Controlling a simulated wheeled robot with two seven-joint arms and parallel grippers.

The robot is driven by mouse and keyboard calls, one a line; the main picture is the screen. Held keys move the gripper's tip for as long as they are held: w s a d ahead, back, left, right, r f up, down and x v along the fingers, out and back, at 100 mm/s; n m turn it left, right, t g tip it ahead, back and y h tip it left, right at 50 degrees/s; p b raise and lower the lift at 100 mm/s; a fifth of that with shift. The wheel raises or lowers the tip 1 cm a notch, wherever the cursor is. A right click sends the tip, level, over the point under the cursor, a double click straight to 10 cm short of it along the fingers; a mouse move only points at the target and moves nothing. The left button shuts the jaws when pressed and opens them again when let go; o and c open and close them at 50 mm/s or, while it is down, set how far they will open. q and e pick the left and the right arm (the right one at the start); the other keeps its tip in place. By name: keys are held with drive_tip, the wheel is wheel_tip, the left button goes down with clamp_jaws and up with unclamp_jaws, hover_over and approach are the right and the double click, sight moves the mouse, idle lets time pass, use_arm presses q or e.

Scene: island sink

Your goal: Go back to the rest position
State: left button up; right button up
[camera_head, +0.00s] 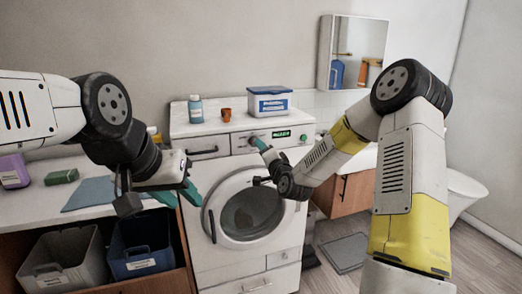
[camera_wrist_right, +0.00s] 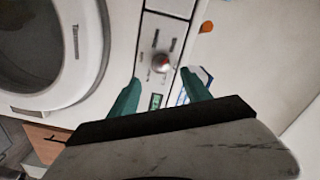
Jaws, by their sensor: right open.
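My left gripper (camera_head: 180,192) hangs in front of the counter, left of the washing machine (camera_head: 282,260). Its two teal fingers look apart, with nothing visible between them. My right gripper (camera_head: 256,143) is at the machine's control panel, and it also shows in the right wrist view (camera_wrist_right: 160,76). Its teal fingers are spread. The knob (camera_wrist_right: 160,63) with a red centre appears between and just beyond the fingertips; I cannot tell whether they touch the panel. The round machine door (camera_head: 245,212) looks shut.
A grey bin (camera_head: 62,262) and a dark blue bin (camera_head: 140,250) sit under the left counter. A green sponge (camera_head: 61,177) lies on the counter.

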drive_tip(key=s+d+r+n+g+h, duration=0.2)
drive_tip(key=s+d+r+n+g, duration=0.15)
drive_tip(key=s, duration=0.55)
drive_tip(key=s+d+r+n+g+h, duration=0.1)
drive_tip(key=s+d+r+n+g, duration=0.3)
drive_tip(key=s, duration=0.5)
drive_tip(key=s+d+r+n+g, duration=0.1)
drive_tip(key=s+d+n+g, duration=0.1)
drive_tip(key=s, duration=1.9)
drive_tip(key=shift+s+d+g, duration=0.4)
drive_tip(key=shift+d+g, duration=0.25)
drive_tip(key=shift+d, duration=0.35)
